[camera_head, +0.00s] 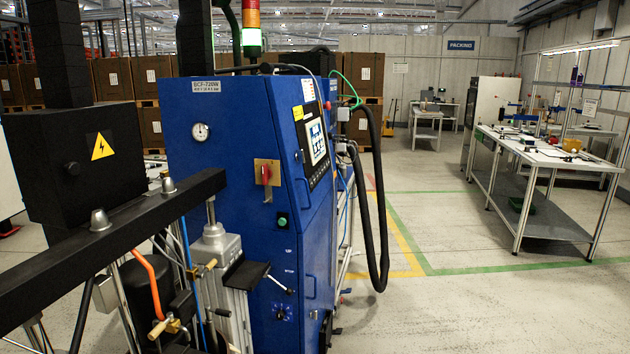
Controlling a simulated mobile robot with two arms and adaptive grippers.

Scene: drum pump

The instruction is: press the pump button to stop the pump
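The blue pump cabinet (225,140) stands left of centre. On its front are a round gauge (200,132), a red rotary switch (265,174) on a yellow plate, and a green button (282,221) in a dark housing. Small white labels, one seeming to read STOP (290,271), sit lower down near a lever with a light tip (280,285). A round dial (283,313) is near the bottom. A screen panel (316,141) is on the angled side. I cannot tell for certain which control is the pump button. Neither of my grippers shows.
A black beam (120,238) and a black box with a yellow warning sign (75,160) stand at the left front. Black hoses (380,230) hang right of the cabinet. A workbench (545,155) stands at the right. The floor between is clear.

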